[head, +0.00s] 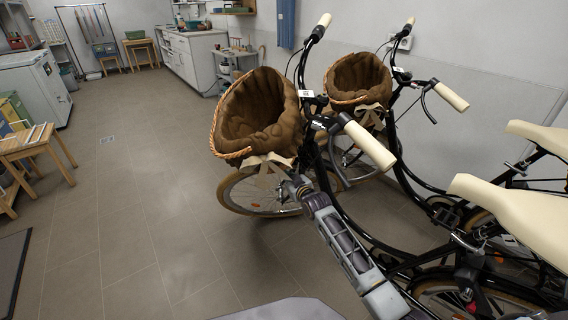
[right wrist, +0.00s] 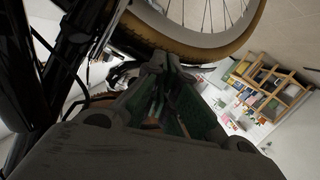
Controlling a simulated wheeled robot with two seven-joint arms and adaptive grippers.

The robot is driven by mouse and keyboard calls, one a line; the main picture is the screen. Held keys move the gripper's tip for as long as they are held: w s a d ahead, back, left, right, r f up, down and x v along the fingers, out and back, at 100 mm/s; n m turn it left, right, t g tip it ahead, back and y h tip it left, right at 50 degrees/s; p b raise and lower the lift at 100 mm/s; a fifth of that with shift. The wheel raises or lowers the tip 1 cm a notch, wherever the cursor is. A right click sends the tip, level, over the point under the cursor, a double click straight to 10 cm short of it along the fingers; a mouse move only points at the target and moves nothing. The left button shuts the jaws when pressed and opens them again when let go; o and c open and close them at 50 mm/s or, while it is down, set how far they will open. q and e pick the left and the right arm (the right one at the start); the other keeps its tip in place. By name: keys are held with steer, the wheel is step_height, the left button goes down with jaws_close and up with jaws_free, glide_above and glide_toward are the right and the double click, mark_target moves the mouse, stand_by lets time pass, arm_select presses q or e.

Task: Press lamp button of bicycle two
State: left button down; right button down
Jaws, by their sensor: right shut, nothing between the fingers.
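Two black bicycles stand at the right in the head view. The nearer bicycle (head: 329,195) has a wicker basket with a brown lining (head: 258,112) and a small white tag (head: 305,93). The farther bicycle (head: 398,150) has a similar basket (head: 358,77) and tag (head: 398,69). Which is number two I cannot read, and I cannot make out a lamp button. My right gripper (head: 292,184) is low beside the nearer bicycle's basket bow, above its front wheel. In the right wrist view the right gripper (right wrist: 160,75) is shut and empty, close to a tyre (right wrist: 195,45). My left gripper is out of view.
Cream handlebar grips (head: 368,143) and saddles (head: 520,215) jut out at the right. A wooden table (head: 28,145) and a white cabinet (head: 35,82) stand left. A counter (head: 196,58) is at the back. The tiled floor (head: 140,190) between is clear.

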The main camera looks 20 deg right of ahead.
steer(key=s+p, duration=0.1)
steer(key=s+f+p, duration=0.1)
steer(key=s, duration=0.1)
steer(key=s+a+f+p, duration=0.1)
steer(key=s, duration=0.1)
stand_by(0.6)
